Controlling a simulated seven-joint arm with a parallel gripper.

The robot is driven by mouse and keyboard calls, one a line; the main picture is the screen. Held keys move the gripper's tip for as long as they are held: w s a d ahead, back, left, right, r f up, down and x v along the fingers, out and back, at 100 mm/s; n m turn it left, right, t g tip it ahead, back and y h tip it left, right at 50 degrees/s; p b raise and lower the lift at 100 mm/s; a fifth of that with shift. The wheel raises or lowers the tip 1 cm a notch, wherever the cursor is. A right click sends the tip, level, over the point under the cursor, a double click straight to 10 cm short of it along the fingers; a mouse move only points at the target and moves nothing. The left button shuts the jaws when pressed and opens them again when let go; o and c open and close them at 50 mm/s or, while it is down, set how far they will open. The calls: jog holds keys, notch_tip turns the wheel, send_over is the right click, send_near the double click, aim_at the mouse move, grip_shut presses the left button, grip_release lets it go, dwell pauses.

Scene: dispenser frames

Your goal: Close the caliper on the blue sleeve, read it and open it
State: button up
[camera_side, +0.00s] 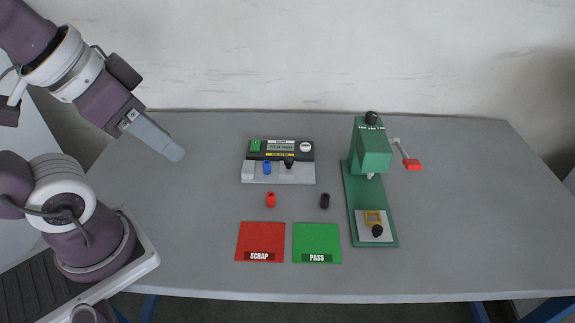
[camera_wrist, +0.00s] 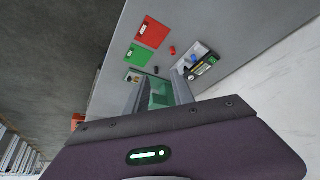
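The caliper (camera_side: 280,148) is a dark unit with a display, a green button and a white button, on a light grey base near the middle of the table. The blue sleeve (camera_side: 267,168) stands upright on that base, between a pale block at the left and a black knob (camera_side: 289,163) at the right, with visible space on the knob side. The display reading is too small to tell. The caliper also shows in the wrist view (camera_wrist: 203,67). My gripper (camera_side: 177,153) is high at the left, well away from the caliper. Its fingers (camera_wrist: 157,92) are apart and empty.
A red sleeve (camera_side: 270,200) and a black sleeve (camera_side: 325,201) stand before the caliper. A red SCRAP mat (camera_side: 260,237) and a green PASS mat (camera_side: 317,238) lie nearer the front. A tall green press (camera_side: 371,152) with a red-ended lever (camera_side: 412,164) stands right. The table's right side is clear.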

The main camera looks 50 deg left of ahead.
jog(key=shift+w, duration=0.1)
jog(key=c, duration=0.4)
jog(key=w, duration=0.3)
jog(key=w+a+r+n+g, duration=0.1)
jog(key=w, duration=0.3)
jog(key=w+n+g, duration=0.1)
jog(key=w, duration=0.2)
jog(key=shift+w+a+r+y, duration=0.15)
jog(key=shift+w+r+y, duration=0.05)
jog(key=shift+r+y, duration=0.1)
grip_shut()
jog(key=w+f+n+g+y, duration=0.1)
jog(key=w+f+n+y, duration=0.1)
jog(key=w+f, duration=0.6)
jog(key=w+f+n+g+y, duration=0.2)
jog(key=w+f, duration=0.3)
jog(key=w, duration=0.6)
jog(key=n+y, duration=0.1)
jog(key=y, duration=0.2)
send_near(294, 166)
jog(key=shift+t, duration=0.3)
jog(key=x, duration=0.4)
jog(key=shift+s+a+f, duration=0.1)
jog(key=shift+a, duration=0.1)
